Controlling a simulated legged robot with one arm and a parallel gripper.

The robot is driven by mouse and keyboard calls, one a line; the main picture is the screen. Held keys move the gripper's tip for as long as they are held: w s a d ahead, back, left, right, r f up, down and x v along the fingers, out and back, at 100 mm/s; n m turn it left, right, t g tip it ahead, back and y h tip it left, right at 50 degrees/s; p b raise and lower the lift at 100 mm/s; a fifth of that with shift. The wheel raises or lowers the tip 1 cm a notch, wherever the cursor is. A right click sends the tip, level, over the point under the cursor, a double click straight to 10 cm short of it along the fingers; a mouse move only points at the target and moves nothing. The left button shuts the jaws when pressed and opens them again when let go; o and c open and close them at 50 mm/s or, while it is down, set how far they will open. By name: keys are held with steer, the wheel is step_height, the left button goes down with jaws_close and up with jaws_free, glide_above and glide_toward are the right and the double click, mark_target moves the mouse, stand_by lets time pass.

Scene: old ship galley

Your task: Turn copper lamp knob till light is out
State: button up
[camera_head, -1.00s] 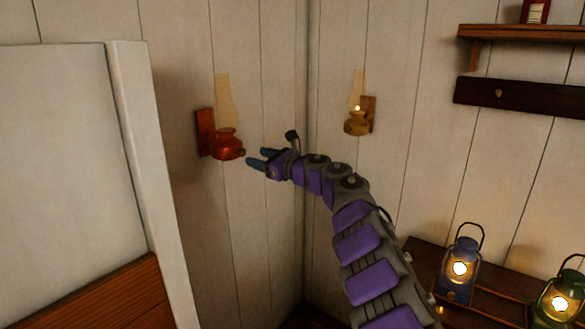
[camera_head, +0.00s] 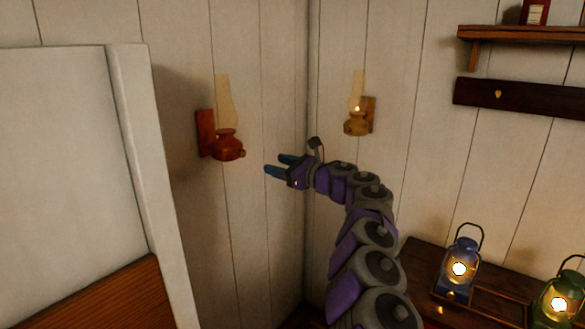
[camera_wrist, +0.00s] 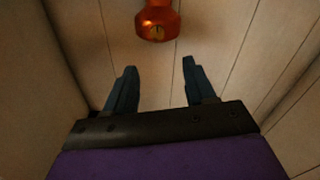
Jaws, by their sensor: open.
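The copper lamp (camera_head: 228,146) hangs on the left wall on a reddish wooden bracket, with a tall glass chimney (camera_head: 224,98). No flame shows in its chimney. Its small knob (camera_head: 242,153) is on the right side of the base. In the wrist view the copper base (camera_wrist: 157,18) is at the top, with the brass knob (camera_wrist: 157,33) facing me. My gripper (camera_head: 274,164) is open and empty, to the right of the lamp and slightly below it, apart from the knob. Its two blue fingers also show in the wrist view (camera_wrist: 160,72), pointing toward the wall below the lamp.
A lit brass lamp (camera_head: 356,123) hangs on the right wall beyond the corner. Lit blue (camera_head: 458,283) and green (camera_head: 566,308) lanterns stand on a wooden surface at lower right. A white panel (camera_head: 145,160) stands at left. A shelf (camera_head: 520,33) is at upper right.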

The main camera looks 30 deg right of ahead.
steer(key=shift+v, duration=2.15)
steer(key=shift+r, duration=0.15)
